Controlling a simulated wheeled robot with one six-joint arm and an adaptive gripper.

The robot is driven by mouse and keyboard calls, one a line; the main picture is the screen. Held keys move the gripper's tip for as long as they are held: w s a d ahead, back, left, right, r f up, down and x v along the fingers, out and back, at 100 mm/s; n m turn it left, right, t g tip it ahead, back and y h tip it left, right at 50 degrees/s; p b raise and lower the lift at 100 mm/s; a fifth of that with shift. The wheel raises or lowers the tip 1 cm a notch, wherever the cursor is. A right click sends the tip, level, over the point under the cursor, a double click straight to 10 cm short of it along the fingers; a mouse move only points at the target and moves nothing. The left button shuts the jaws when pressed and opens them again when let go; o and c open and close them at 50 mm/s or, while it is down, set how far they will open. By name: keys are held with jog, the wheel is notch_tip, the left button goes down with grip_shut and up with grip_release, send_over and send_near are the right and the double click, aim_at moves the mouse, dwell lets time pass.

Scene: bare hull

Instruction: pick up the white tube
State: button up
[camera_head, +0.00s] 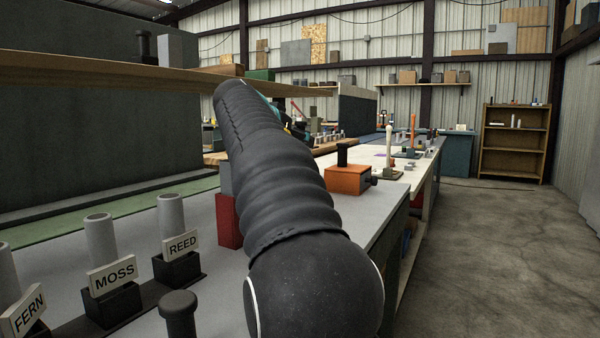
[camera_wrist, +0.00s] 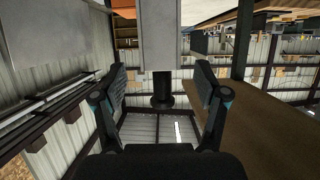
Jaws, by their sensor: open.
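Three pale grey tubes stand upright in black holders at the lower left of the head view: one marked REED (camera_head: 171,216), one marked MOSS (camera_head: 100,238), and one marked FERN (camera_head: 8,272), cut by the picture edge. I cannot tell whether any of them is the white tube. In the wrist view my gripper (camera_wrist: 161,75) is open, its two fingers apart. A pale grey block (camera_wrist: 158,35) and a black knobbed part (camera_wrist: 162,92) show between and beyond the fingers; I see no contact. In the head view my arm mostly hides the gripper.
A wooden shelf board (camera_head: 120,70) runs above the bench at the left. A black knob (camera_head: 180,310) stands before the tubes. A red block (camera_head: 228,220) and an orange box (camera_head: 348,180) stand near my arm. The concrete floor (camera_head: 490,250) at right is clear.

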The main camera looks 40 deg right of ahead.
jog(key=x, duration=0.4)
jog(key=shift+r, duration=0.15)
grip_shut()
jog(key=shift+r, duration=0.1)
